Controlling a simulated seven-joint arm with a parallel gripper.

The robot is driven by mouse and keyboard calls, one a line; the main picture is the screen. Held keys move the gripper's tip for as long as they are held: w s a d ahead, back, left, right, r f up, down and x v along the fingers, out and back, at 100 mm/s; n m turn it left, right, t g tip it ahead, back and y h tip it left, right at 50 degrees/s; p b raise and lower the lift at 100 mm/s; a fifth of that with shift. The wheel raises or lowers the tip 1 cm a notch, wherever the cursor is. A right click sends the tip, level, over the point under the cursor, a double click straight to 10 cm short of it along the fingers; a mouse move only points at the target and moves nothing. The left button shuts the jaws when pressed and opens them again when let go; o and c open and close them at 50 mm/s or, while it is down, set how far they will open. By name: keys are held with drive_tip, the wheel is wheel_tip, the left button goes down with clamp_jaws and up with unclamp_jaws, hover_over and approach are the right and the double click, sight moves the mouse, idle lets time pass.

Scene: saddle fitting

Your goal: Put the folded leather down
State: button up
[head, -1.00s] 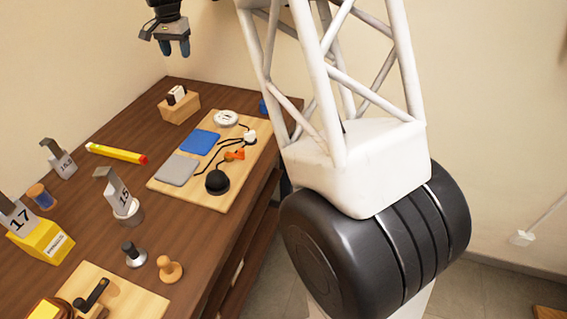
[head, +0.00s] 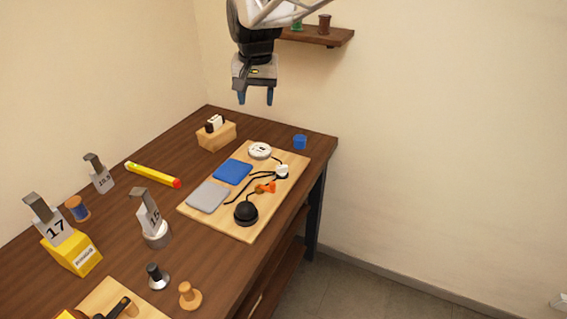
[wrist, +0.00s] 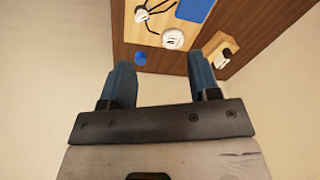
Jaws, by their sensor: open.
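My gripper (head: 255,97) is open and empty, raised above the far end of the workbench. Its two blue fingers show apart in the wrist view (wrist: 160,70), with nothing between them. No piece is clearly recognisable as folded leather. A flat blue square (head: 233,172) and a flat grey square (head: 209,197) lie side by side on a light wooden board (head: 234,227).
The board also holds a black dome (head: 246,213), a white disc (head: 260,151), an orange piece (head: 266,188) and dark cords. A slotted wooden block (head: 216,136) stands behind. Numbered stands (head: 150,220) and a yellow bar (head: 153,174) are left. A shelf (head: 320,37) hangs above.

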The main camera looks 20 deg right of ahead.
drive_tip(key=s+d+f+n, duration=0.1)
drive_tip(key=s+f, duration=0.1)
drive_tip(key=s, duration=0.7)
drive_tip(key=s+d+f+n, duration=0.1)
drive_tip(key=s+f, duration=0.2)
drive_tip(key=s, duration=0.7)
drive_tip(key=s+d+f+n+t, duration=0.1)
drive_tip(key=s+f, duration=0.2)
drive_tip(key=s, duration=0.7)
drive_tip(key=shift+n, duration=0.4)
